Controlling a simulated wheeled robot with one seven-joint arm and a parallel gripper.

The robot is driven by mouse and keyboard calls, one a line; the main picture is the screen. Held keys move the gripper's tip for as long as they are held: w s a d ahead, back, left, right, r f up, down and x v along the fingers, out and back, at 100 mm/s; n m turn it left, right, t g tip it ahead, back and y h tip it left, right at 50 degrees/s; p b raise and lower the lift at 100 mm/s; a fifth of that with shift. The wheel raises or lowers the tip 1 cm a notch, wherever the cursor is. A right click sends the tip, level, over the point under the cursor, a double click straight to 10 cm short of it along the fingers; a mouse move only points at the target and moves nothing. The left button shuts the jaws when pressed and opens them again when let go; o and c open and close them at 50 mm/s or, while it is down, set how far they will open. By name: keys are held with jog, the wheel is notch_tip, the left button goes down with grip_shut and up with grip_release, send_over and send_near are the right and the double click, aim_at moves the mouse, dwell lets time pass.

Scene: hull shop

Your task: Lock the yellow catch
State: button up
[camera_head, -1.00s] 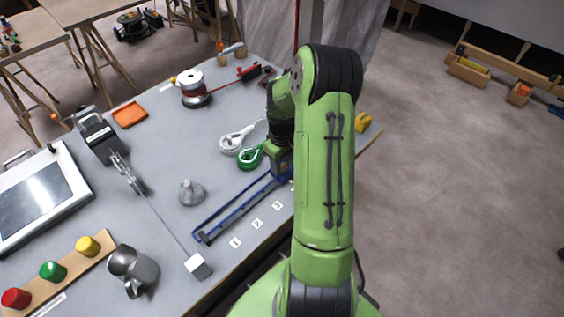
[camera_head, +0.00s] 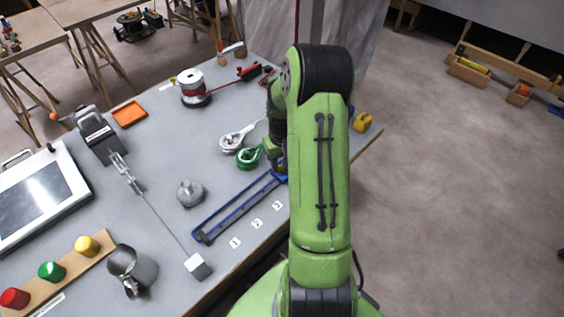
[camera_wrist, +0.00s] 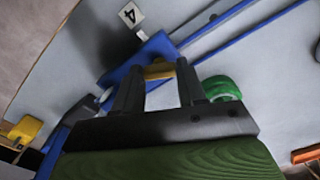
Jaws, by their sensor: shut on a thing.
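The yellow catch (camera_wrist: 158,71) shows in the wrist view as a small yellow-orange piece at a blue block (camera_wrist: 135,58) on the long blue rail (camera_wrist: 225,42). My gripper (camera_wrist: 158,67) has its two dark fingers on either side of the catch and is shut on it. In the head view, the blue rail (camera_head: 232,212) lies along the table's near right side, and my gripper (camera_head: 277,166) is down at its far right end. My arm hides part of that end, and the catch cannot be made out clearly there.
A green ring-shaped tool (camera_head: 249,157) and a white one (camera_head: 235,137) lie close beside my gripper. A grey funnel-like piece (camera_head: 189,193) stands left of the rail. Number cards (camera_head: 256,223) lie along the table edge. A yellow object (camera_head: 362,122) sits at the right corner.

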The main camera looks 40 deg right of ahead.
jog(key=m, duration=0.6)
jog(key=shift+m, duration=0.3)
jog(key=m, duration=0.6)
jog(key=shift+b, duration=0.4)
jog(key=o, duration=1.1)
jog(key=shift+c, duration=0.2)
jog(key=shift+r, duration=0.1)
notch_tip(320, 180, up, 16)
jog(key=p, duration=0.3)
